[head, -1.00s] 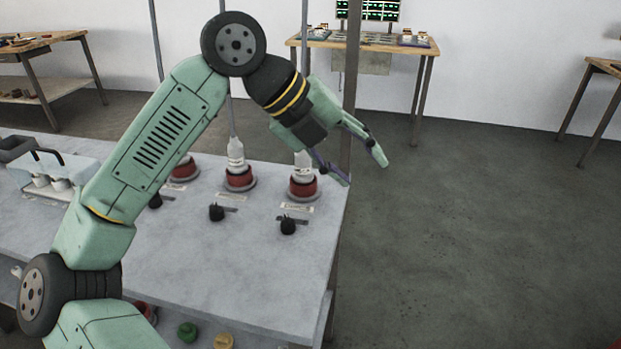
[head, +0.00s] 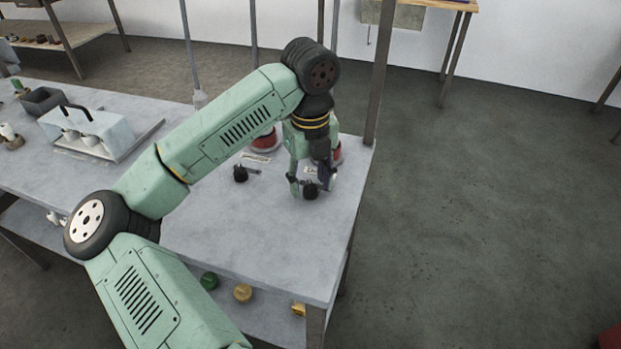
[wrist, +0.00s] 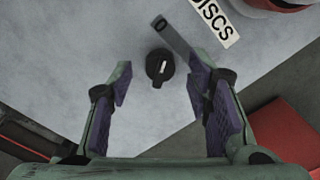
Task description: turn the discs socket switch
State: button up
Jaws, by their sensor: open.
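The discs switch is a black round knob (wrist: 160,66) with a white pointer mark, on the grey table top near the right edge. A grey strip (wrist: 178,42) with a 0 mark runs beside it, next to a white label reading DISCS (wrist: 215,18). In the head view the knob (head: 311,192) shows just below my gripper (head: 311,184). In the wrist view my gripper (wrist: 158,84) is open, its purple-padded fingers on either side of the knob with gaps at both sides. The knob lies slightly ahead of the fingertips; I see no contact.
A red socket (head: 337,152) stands behind the gripper, partly hidden. Another black knob (head: 240,174) and red socket (head: 264,139) are to the left. A metal post (head: 377,80) rises at the table's right back corner. The table front (head: 250,235) is clear.

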jog(key=shift+f, duration=0.6)
grip_shut()
